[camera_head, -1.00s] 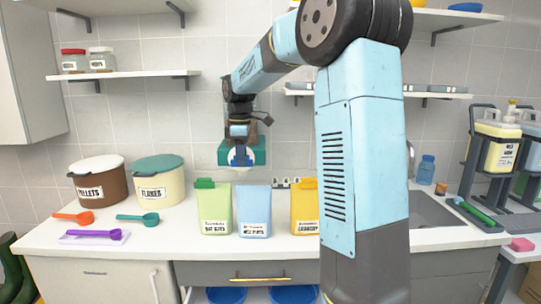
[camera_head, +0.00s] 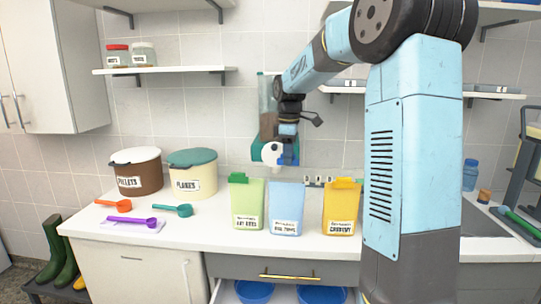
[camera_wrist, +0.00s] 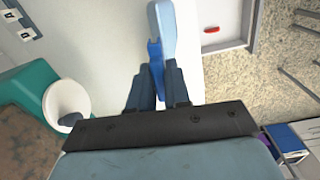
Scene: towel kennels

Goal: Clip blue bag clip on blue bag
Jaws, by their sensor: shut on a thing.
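The blue bag (camera_head: 286,216) stands upright on the counter between a green and a yellow bag. My gripper (camera_head: 288,160) is directly above it in the head view, with a gap between them. My gripper is shut on the blue bag clip (camera_wrist: 156,55), a darker blue strip between the fingertips in the wrist view. In that view the pale blue bag (camera_wrist: 165,18) shows just beyond the clip. The clip is small in the head view, and I cannot tell its exact tilt there.
The green bag (camera_head: 246,205) and yellow bag (camera_head: 342,210) stand on either side. A teal dispenser with a white round knob (camera_head: 271,152) is on the wall close behind my gripper. Canisters (camera_head: 193,175) and scoops (camera_head: 120,205) lie left. A drawer with blue bowls (camera_head: 254,292) is open below.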

